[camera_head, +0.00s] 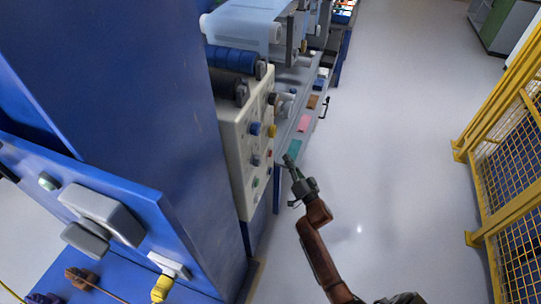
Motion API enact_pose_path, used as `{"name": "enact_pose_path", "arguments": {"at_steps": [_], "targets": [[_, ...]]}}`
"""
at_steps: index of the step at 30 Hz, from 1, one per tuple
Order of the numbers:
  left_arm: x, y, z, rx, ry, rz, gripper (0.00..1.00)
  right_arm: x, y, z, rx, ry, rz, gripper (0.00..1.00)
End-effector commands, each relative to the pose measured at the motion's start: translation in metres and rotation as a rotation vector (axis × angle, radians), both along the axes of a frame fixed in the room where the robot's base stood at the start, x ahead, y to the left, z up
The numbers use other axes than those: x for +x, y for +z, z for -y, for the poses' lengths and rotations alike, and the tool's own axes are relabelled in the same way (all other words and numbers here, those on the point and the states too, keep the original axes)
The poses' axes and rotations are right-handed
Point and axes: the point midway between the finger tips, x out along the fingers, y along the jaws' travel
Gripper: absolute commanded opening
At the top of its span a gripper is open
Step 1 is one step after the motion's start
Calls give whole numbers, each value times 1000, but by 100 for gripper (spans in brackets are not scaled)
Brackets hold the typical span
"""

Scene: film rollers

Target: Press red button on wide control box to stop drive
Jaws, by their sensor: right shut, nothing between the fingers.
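The wide control box (236,150) is a beige panel on the side of the blue machine, left of centre. It carries several small coloured knobs and buttons. A small red button (269,153) shows near its right edge, low on the panel; it is too small to see whether it is pressed in. My right gripper (288,161) comes up from the bottom, shut and empty. Its tip is just right of the red button in the picture, and I cannot tell whether it touches the box. My left gripper is not in view.
A large blue machine body (130,80) fills the left side. Rollers with dark blue film (232,60) sit above the box. A yellow mesh fence (510,150) stands at the right. The grey floor (400,120) between is clear.

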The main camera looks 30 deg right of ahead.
Motion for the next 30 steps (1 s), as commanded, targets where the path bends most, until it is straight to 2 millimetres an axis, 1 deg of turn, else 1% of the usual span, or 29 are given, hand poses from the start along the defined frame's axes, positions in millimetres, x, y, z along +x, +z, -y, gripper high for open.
{"name": "enact_pose_path", "arguments": {"at_steps": [1,3,10,30], "targets": [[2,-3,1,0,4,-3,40,5,-3,-5,0,0,-1,0],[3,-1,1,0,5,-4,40,11,-1,-10,2,0,0,0],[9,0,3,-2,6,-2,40,23,0,-20,2,0,0,0],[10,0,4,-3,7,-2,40,25,0,-21,-1,0,0,0]]}}
